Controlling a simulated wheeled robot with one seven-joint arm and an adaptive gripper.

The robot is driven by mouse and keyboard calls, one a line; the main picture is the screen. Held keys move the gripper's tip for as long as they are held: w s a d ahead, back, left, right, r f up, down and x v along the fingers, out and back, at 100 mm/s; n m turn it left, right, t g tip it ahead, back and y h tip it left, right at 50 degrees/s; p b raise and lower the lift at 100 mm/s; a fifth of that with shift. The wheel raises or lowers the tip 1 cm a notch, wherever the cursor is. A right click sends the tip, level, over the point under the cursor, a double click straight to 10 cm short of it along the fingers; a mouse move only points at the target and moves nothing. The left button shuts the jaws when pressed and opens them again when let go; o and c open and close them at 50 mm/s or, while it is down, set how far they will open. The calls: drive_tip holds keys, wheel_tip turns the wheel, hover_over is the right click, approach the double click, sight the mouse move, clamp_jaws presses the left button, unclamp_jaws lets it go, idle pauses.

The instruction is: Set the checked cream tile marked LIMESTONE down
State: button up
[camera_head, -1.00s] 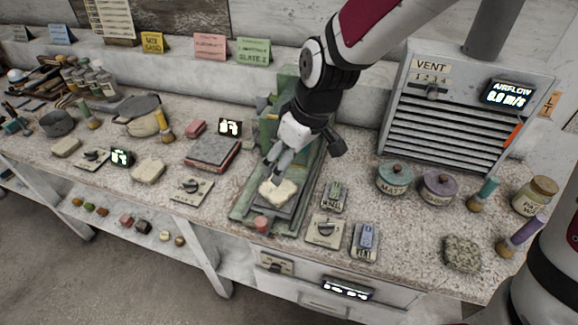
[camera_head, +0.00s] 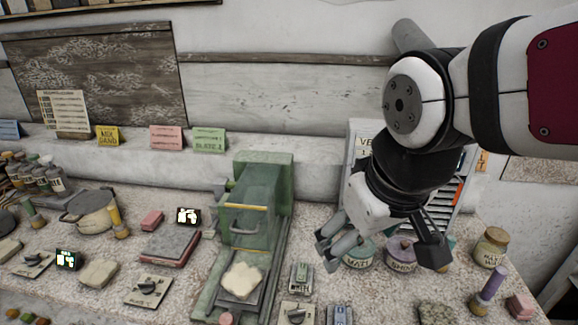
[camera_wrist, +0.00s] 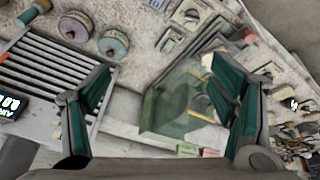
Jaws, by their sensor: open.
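A cream tile (camera_head: 241,280) with an uneven outline lies flat on the bed of the green machine (camera_head: 262,200). No marking can be read on it. My gripper (camera_head: 334,250) is open and empty, raised to the right of the machine and apart from the tile. In the wrist view my gripper (camera_wrist: 162,95) shows its two fingers spread wide with nothing between them. The green machine also shows there (camera_wrist: 168,112), beyond the fingers; I cannot make out the tile clearly in that view.
A teal-lidded jar (camera_head: 358,254) and a purple-lidded jar (camera_head: 400,256) stand close by my gripper, before the vent box (camera_head: 362,135). Another pale slab (camera_head: 98,273) and a grey plate on a red base (camera_head: 170,246) lie left of the machine.

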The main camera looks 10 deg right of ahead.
drive_tip(key=s+d+r+m, duration=0.1)
drive_tip(key=s+d+m, duration=0.1)
drive_tip(key=s, duration=0.3)
drive_tip(key=shift+s+d, duration=0.2)
drive_tip(key=shift+s, duration=0.15)
idle(1.9)
